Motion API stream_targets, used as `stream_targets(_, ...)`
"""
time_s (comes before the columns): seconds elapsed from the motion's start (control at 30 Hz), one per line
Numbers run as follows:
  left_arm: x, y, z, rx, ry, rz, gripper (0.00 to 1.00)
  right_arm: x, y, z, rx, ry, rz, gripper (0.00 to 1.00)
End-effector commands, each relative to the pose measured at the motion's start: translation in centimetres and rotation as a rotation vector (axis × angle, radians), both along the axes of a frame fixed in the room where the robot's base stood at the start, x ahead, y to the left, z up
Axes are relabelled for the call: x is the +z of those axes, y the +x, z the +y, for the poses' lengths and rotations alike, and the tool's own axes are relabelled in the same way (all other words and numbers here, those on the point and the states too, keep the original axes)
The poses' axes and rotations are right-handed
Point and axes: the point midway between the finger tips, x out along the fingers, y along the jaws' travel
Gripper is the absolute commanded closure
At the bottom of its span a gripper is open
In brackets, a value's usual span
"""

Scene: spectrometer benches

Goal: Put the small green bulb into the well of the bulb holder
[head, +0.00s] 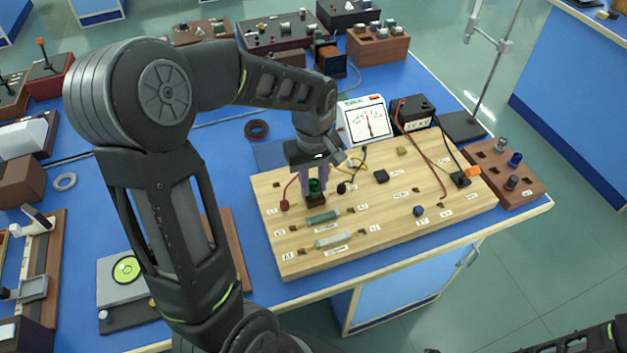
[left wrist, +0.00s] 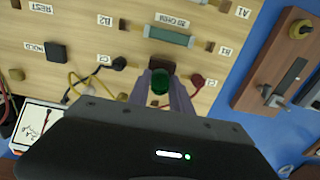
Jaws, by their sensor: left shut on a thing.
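The small green bulb (head: 315,187) is between the fingers of my left gripper (head: 315,184), which points down over the wooden board. In the left wrist view the bulb (left wrist: 160,82) sits between the two fingertips, which are shut on it. The bulb holder (head: 315,201) is a small dark brown block on the board, directly below the bulb. It also shows in the left wrist view (left wrist: 162,62), just beyond the bulb. The well is hidden, and I cannot tell whether the bulb's lower end is inside it. My right gripper is not in view.
The wooden board (head: 390,229) carries a green resistor (head: 323,217), a pale resistor (head: 332,239), a red plug (head: 284,205) and several leads. A white meter (head: 365,120) and a black supply box (head: 412,114) stand behind it. A brown rack (head: 520,190) is at the right.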

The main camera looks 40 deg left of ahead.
Motion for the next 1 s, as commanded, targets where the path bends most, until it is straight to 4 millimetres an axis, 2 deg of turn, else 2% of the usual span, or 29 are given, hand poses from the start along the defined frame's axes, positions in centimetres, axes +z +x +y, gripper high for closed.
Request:
stream_targets(0.5, -0.57, 0.0, 0.0, 0.0, 0.0, 0.0, 1.0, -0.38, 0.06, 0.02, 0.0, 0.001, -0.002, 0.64)
stream_targets(0.53, -0.57, 0.0, 0.0, 0.0, 0.0, 0.0, 0.73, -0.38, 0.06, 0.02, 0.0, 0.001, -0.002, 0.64)
stream_targets(0.8, -0.57, 0.0, 0.0, 0.0, 0.0, 0.0, 0.51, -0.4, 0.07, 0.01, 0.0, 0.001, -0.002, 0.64)
stream_targets(1.0, -0.57, 0.0, 0.0, 0.0, 0.0, 0.0, 0.49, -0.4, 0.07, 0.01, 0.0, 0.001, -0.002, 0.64)
